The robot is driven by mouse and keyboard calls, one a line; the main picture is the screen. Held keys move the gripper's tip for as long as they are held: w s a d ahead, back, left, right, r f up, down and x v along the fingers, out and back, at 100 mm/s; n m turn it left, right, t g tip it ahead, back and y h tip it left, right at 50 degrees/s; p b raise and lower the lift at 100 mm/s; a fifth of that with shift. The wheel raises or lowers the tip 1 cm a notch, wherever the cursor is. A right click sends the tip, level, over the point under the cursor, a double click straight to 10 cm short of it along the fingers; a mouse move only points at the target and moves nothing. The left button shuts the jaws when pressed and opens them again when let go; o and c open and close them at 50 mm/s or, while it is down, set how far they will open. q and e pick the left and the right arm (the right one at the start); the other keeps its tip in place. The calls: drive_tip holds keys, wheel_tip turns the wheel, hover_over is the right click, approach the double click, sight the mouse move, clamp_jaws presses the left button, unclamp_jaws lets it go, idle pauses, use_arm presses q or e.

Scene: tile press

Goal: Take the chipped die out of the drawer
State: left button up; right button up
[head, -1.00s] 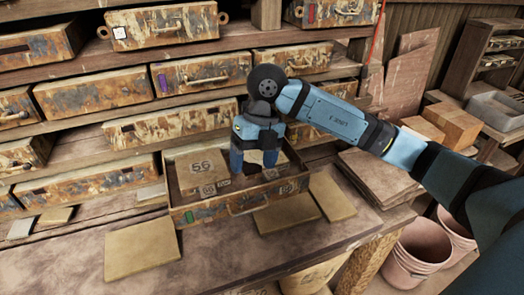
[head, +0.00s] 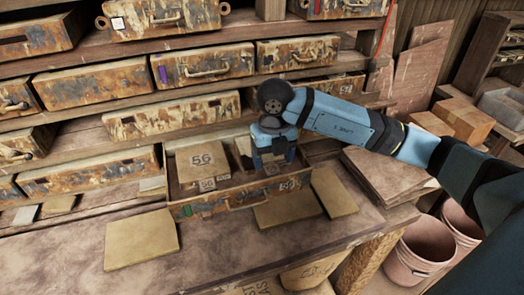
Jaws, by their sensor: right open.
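The open drawer (head: 183,210), rusty with a green mark on its front, is pulled out from the lowest shelf row. Inside it on the left lies a tan block (head: 201,160) marked 56, with small numbered pieces (head: 207,184) in front of it. Which piece is the chipped die I cannot tell. My right gripper (head: 272,168) is open, pointing down over the right half of the drawer, and hides part of what lies there. I cannot see anything held between its fingers. My left gripper is not in view.
Closed rusty drawers (head: 90,85) fill the shelves behind. Flat tan tiles lie on the bench, one at the left (head: 141,239) and others against the drawer's front and right side (head: 333,192). Boxes (head: 462,120) and pinkish buckets (head: 420,250) stand at the right.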

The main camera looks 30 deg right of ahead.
sight(273, 171)
drive_tip(key=shift+d+f+p, duration=0.1)
drive_tip(key=shift+f+p, duration=0.5)
drive_tip(key=shift+f, duration=1.8)
clamp_jaws()
